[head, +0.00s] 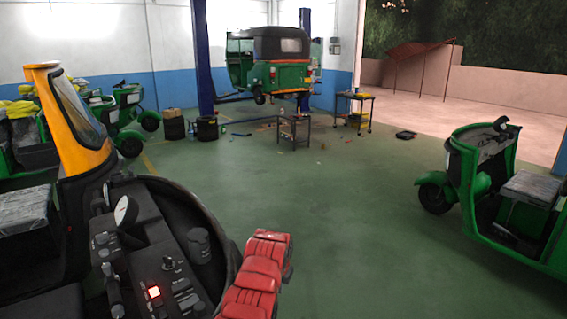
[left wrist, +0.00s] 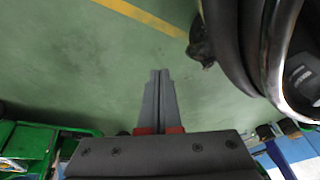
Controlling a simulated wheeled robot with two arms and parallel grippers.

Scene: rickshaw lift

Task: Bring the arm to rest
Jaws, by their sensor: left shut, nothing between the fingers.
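My left gripper (left wrist: 160,75) is shut and empty in the left wrist view. Its two grey fingers lie flat together, with red pieces at their bases. It is over bare green floor, near a strip of yellow floor line. I cannot make out its fingertips clearly in the head view. A dark rounded body with a shiny rim fills the upper right of the left wrist view. My right gripper shows in neither view.
A green rickshaw (head: 283,75) hangs raised between blue lift posts. Another green rickshaw (head: 481,175) stands at the right. A yellow-framed windshield (head: 76,105) rises at the near left. Small carts (head: 294,119) stand in front of the lift. The middle floor (head: 340,210) is clear.

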